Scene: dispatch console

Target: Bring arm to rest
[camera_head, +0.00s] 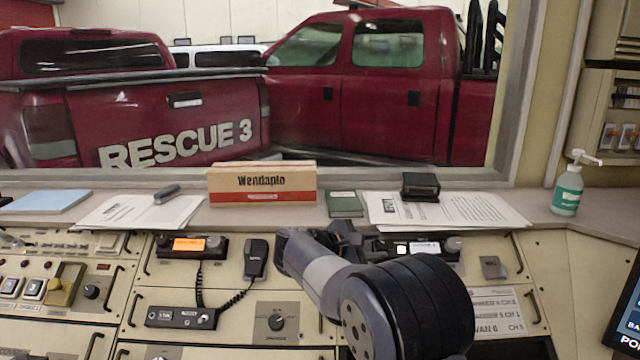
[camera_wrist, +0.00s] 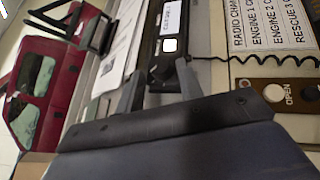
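My arm reaches over the sloped console (camera_head: 240,300) from the lower right of the head view. My gripper (camera_head: 345,236) is at its far end, just left of the right-hand radio unit (camera_head: 430,248), partly hidden by my wrist. In the wrist view my gripper (camera_wrist: 160,84) shows two dark fingers spread apart, with nothing held between them. The black radio unit (camera_wrist: 152,45) with a lit white button lies beyond the fingertips. I cannot tell whether the fingers touch it.
A left radio (camera_head: 190,246) with a corded handset (camera_head: 256,258) sits on the console. A window stands behind; a screen (camera_head: 626,310) is at right.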

